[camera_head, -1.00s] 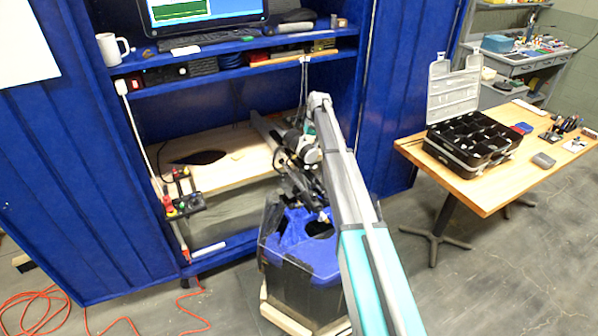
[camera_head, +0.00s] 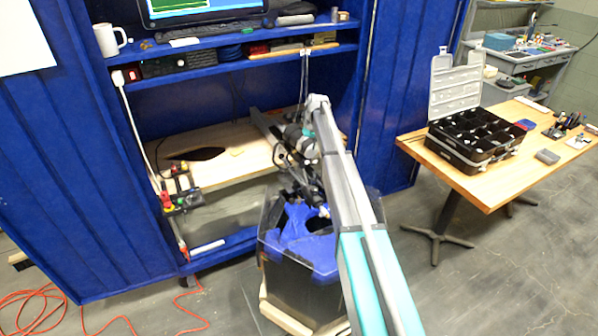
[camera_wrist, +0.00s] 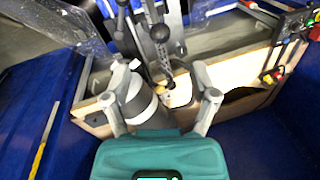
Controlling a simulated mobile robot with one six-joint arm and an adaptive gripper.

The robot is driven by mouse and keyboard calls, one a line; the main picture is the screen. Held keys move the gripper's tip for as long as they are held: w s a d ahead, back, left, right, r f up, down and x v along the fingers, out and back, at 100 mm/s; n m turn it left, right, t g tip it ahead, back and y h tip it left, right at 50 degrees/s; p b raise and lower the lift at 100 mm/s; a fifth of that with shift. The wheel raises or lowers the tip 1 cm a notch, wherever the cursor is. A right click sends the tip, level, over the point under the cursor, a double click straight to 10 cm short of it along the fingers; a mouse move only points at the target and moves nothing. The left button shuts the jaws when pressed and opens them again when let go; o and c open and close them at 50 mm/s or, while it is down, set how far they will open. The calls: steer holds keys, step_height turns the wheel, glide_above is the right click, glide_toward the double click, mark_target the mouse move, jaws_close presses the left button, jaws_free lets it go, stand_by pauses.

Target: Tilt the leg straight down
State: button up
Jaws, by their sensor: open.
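The leg seems to be the dark rod-like assembly over the tank. In the wrist view, dark rods with round black knobs and a perforated strip (camera_wrist: 158,52) stand between and beyond my fingers. My gripper (camera_wrist: 160,78) is open, one finger on each side of a white cylinder (camera_wrist: 138,100) and a small pale part (camera_wrist: 179,92). I cannot tell whether either finger touches them. In the head view the dark assembly (camera_head: 303,180) is above the black and blue tank (camera_head: 300,277), partly hidden by my arm. My gripper is hard to make out there, and the leg's exact tilt is unclear.
A blue cabinet (camera_head: 60,150) with a wooden shelf (camera_head: 225,172) stands behind the tank. A control box with coloured buttons (camera_head: 182,197) is at its left. A wooden table (camera_head: 470,190) with a black organiser case (camera_head: 475,140) stands right. An orange cable (camera_head: 40,308) lies on the floor.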

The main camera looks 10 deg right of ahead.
mark_target(303, 164)
steer(key=shift+s+a+f+b, duration=0.1)
steer(key=shift+a+f+b, duration=0.2)
steer(key=shift+f+b, duration=1.25)
steer(key=shift+w+a+f+b, duration=0.1)
steer(key=shift+a+f+b, duration=0.25)
steer(key=shift+f+b, duration=1.25)
steer(key=shift+s+a+f+b, duration=0.1)
steer(key=shift+a+f+b, duration=0.2)
steer(key=shift+f+b, duration=1.25)
steer(key=shift+f, duration=0.15)
steer(key=shift+c, duration=0.3)
jaws_close()
steer(key=shift+a, duration=0.25)
steer(key=shift+d+p, duration=0.3)
